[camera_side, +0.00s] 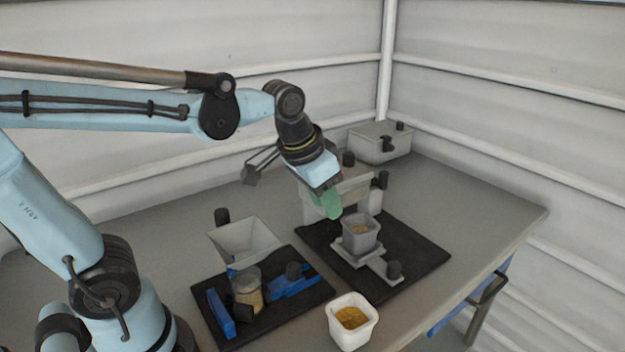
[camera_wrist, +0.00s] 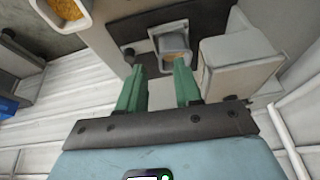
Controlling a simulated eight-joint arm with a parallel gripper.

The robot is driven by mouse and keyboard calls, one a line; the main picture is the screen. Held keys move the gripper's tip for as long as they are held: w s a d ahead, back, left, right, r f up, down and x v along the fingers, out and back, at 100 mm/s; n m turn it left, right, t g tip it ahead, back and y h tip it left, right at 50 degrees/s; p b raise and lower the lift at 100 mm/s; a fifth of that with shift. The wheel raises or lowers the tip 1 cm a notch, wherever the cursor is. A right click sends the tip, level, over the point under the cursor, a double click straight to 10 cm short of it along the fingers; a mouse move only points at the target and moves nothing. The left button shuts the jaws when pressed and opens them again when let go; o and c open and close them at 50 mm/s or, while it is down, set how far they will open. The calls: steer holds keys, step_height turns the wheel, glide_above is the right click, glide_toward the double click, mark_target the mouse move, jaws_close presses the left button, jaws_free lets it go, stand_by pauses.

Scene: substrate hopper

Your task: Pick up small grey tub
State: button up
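The small grey tub (camera_side: 360,241) stands upright on a light grey stand on the right-hand black mat, with tan grains inside. My gripper (camera_side: 328,203) hangs tilted just above and to the left of the tub, apart from it. In the wrist view, the two green fingers of my gripper (camera_wrist: 158,68) are spread apart with nothing between them. The grey tub (camera_wrist: 174,43) shows just beyond the fingertips, its lower part partly covered by the right finger.
A white tub (camera_side: 352,322) with yellow grains stands at the table's front edge. A hopper (camera_side: 245,243) over a glass jar and blue parts occupies the left mat. A grey box unit (camera_side: 345,195) stands close behind my gripper; a lidded box (camera_side: 380,145) sits in the corner.

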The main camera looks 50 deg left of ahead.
steer(key=w+d+m+g, duration=0.1)
steer(key=w+g, duration=0.3)
steer(key=w, duration=0.5)
glide_above(363, 253)
steer(key=shift+y, duration=0.3)
steer(key=f, duration=0.8)
steer(key=shift+s+d+f, duration=0.1)
steer(key=shift+s+d, duration=0.05)
steer(key=shift+s, duration=0.1)
steer(key=shift+w+f, duration=0.15)
steer(key=shift+f, duration=1.2)
steer(key=shift+w+f, duration=0.15)
steer(key=shift+f, duration=1.15)
jaws_close()
